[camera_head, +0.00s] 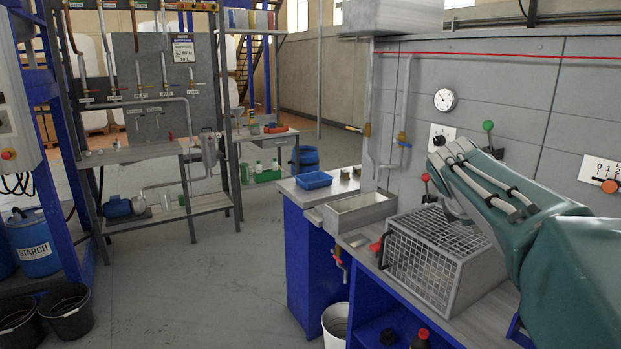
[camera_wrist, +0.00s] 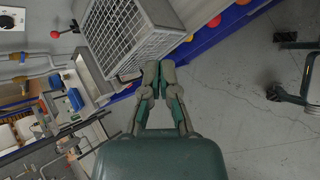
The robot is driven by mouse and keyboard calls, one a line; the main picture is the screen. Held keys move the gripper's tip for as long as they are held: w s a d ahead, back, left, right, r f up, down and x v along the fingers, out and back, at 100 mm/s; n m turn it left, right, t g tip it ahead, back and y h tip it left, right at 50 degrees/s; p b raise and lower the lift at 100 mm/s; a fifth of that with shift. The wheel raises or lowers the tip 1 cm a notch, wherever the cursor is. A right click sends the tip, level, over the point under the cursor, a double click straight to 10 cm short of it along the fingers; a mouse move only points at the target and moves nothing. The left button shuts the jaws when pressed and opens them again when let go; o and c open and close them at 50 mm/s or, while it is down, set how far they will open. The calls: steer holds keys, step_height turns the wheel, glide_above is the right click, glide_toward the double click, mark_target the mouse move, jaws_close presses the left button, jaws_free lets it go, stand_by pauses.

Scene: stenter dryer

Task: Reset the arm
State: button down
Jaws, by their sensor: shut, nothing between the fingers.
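My green arm reaches in from the right in the head view, over the right part of the blue workbench (camera_head: 312,252). My gripper (camera_wrist: 158,68) shows in the wrist view with its two fingers together and nothing between them. In that view the fingertips appear near the edge of the wire-mesh cage (camera_wrist: 128,35); I cannot tell the gap. The same cage (camera_head: 430,257) stands on the bench in the head view, below and left of my arm. My fingers are not clearly visible in the head view.
A steel basin (camera_head: 360,212) and a blue tray (camera_head: 313,180) sit left of the cage. A grey panel with a gauge (camera_head: 445,100) and levers rises behind. A white bucket (camera_head: 336,325) stands on the floor by the bench. The floor in the middle (camera_head: 200,270) is clear.

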steer(key=s+a+f+m+y, duration=0.2)
steer(key=s+a+f+m, duration=0.3)
steer(key=s, duration=0.4)
steer(key=s+a+f+m+y, duration=0.2)
steer(key=s+a+f+m, duration=0.2)
steer(key=s, duration=0.4)
steer(key=s+a+f+m+y, duration=0.2)
steer(key=s+a+f+m, duration=0.3)
steer(key=s, duration=0.4)
steer(key=shift+s+a+f+m+y, duration=0.3)
steer(key=shift+a+f+m+y, duration=0.1)
steer(key=shift+m, duration=0.5)
steer(key=shift+r, duration=0.1)
